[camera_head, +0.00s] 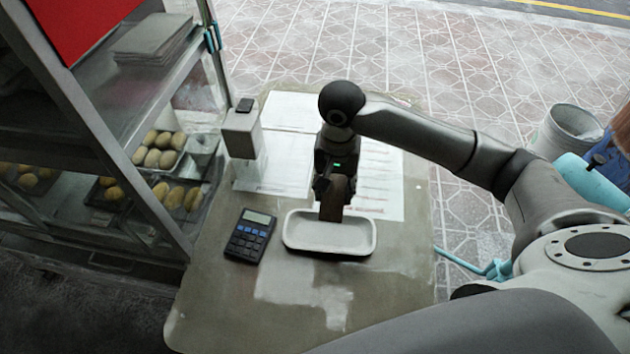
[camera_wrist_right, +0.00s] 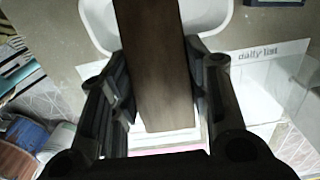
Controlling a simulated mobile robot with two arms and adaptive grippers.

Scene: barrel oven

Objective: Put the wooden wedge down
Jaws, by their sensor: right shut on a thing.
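The wooden wedge (camera_head: 333,205) is a brown block in my right gripper (camera_head: 335,178), hanging over the back edge of a white tray (camera_head: 330,247). In the right wrist view the wedge (camera_wrist_right: 155,65) sits between the two dark fingers of my right gripper (camera_wrist_right: 160,85), which are shut on it. The white tray (camera_wrist_right: 208,15) shows behind the wedge there. Whether the wedge's lower end touches the tray is hard to tell. My left gripper is not in view.
A calculator (camera_head: 250,235) lies left of the tray on the table (camera_head: 210,300). A small box-like stand (camera_head: 242,132) is behind it, and white papers (camera_head: 375,185) lie under the gripper. A shelf cabinet (camera_head: 190,225) with trays of rolls (camera_head: 158,150) stands at left. The table's front is clear.

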